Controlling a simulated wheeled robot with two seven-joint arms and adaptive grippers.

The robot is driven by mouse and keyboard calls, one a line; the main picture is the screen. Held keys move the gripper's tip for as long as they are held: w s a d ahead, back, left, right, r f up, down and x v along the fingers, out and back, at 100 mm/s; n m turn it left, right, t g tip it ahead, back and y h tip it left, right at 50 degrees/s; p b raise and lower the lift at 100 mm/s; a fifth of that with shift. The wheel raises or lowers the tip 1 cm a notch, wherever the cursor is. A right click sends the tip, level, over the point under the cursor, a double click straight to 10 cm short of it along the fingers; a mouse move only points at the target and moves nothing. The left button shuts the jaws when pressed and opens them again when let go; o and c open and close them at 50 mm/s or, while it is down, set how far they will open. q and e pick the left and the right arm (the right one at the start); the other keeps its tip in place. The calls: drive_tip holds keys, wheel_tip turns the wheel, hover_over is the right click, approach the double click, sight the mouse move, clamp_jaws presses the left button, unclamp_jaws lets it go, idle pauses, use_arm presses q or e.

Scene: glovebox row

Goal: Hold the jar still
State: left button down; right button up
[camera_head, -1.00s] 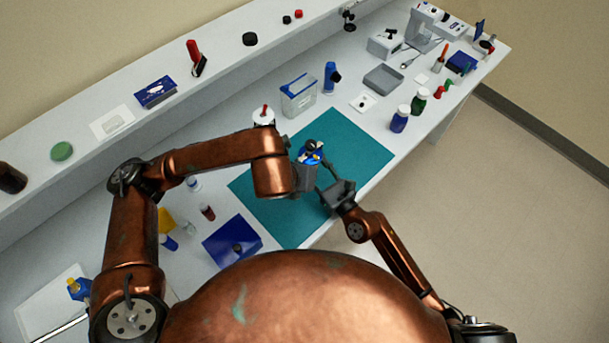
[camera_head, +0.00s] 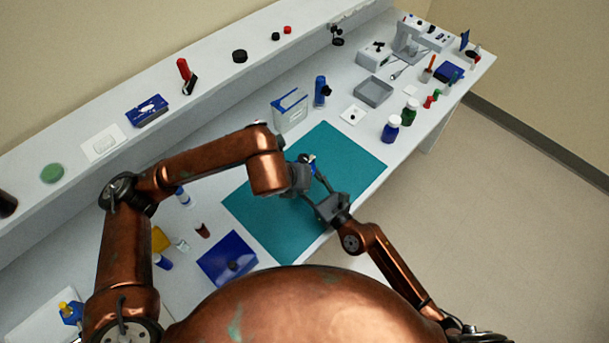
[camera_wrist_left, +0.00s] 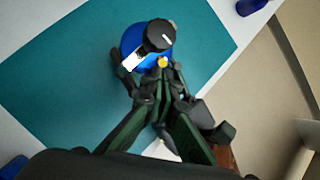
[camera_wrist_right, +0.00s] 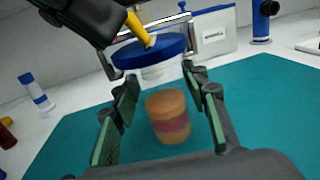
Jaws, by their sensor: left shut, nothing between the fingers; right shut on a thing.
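The jar's round blue lid (camera_wrist_right: 150,50) shows in the right wrist view with a yellow stem on it. A blurred brown cylinder with a pinkish band (camera_wrist_right: 167,117) shows below; I cannot tell whether it is inside a clear jar. My right gripper (camera_wrist_right: 158,85) has a finger on each side and is shut on the jar. In the left wrist view, the lid (camera_wrist_left: 133,42) carries a black knob (camera_wrist_left: 158,34). My left gripper (camera_wrist_left: 162,88) is shut and empty beside the lid. In the head view, my left gripper (camera_head: 302,178) mostly hides the jar.
The teal mat (camera_head: 345,155) lies under both grippers, with bare room to the right of them.

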use_arm(q)
drive_tip(key=shift+w+d+r, duration=0.15)
drive_tip(key=shift+w+r, duration=0.05)
drive_tip(key=shift+r, duration=0.05)
drive_tip(key=shift+w+d+r, duration=0.25)
drive_tip(key=shift+w+d, duration=0.05)
drive_tip(key=shift+d, duration=0.05)
drive_tip(key=shift+w+d+r, duration=0.15)
drive_tip(key=shift+w+d, duration=0.2)
drive_tip(key=shift+w, duration=0.05)
drive_tip(key=shift+r, duration=0.15)
drive_tip(key=shift+r, duration=0.65)
drive_tip(key=shift+s, duration=0.1)
